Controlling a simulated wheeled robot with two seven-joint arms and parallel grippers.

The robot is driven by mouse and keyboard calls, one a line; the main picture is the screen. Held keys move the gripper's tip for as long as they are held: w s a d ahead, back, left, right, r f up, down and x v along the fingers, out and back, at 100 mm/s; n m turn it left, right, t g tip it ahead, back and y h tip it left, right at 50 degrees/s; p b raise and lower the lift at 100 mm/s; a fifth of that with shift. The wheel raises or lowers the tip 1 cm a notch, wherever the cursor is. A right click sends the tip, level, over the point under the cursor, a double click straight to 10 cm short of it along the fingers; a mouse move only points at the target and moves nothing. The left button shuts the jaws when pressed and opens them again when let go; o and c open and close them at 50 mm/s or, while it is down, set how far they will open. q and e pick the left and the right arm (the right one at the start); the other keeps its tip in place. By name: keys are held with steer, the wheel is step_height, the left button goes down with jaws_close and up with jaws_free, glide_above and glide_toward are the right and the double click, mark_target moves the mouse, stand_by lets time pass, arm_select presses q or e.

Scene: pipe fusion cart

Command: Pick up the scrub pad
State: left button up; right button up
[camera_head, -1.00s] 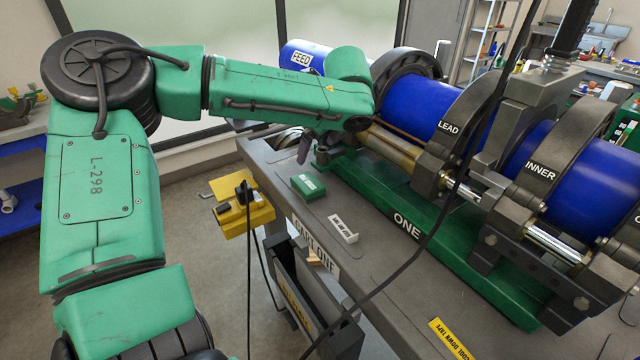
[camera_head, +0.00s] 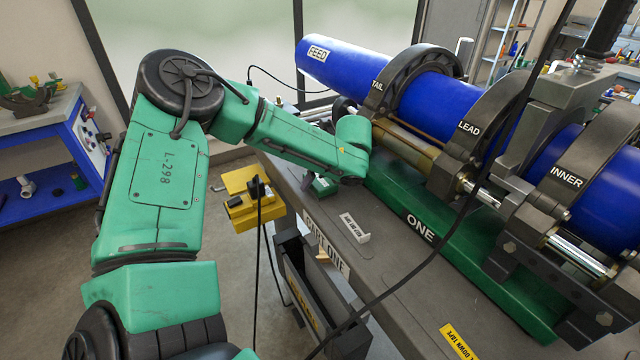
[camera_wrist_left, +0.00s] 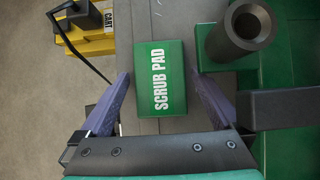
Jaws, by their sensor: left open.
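The scrub pad (camera_wrist_left: 160,79) is a green block with white lettering, lying flat on the grey cart top. In the left wrist view it sits between the two purple fingers of my left gripper (camera_wrist_left: 158,88), with a small gap on each side. My left gripper is open and reaches down over the pad. In the head view the pad (camera_head: 325,185) shows just below my green forearm, which hides part of it. A finger of my left gripper (camera_head: 308,182) shows beside it, mostly hidden by the arm. My right gripper is not in view.
The green fusion machine base (camera_head: 420,222) with blue pipe (camera_head: 435,83) runs along the pad's right side. A dark pipe-like socket (camera_wrist_left: 240,32) stands close to the pad's upper right. A white holder (camera_head: 350,228) lies nearer on the cart. A yellow box (camera_head: 250,205) hangs at the left edge.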

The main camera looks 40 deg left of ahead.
mark_target(321, 181)
arm_select(q)
steer(key=shift+r, duration=0.1)
steer(key=c, duration=1.3)
steer(key=shift+r, duration=0.15)
step_height(321, 181, up, 11)
steer(key=s+a+b, duration=0.2)
steer(key=s, duration=0.7)
steer(key=s+a+b, duration=0.3)
steer(key=s, duration=0.7)
steer(key=shift+a+b, duration=0.2)
steer(key=shift+b, duration=0.15)
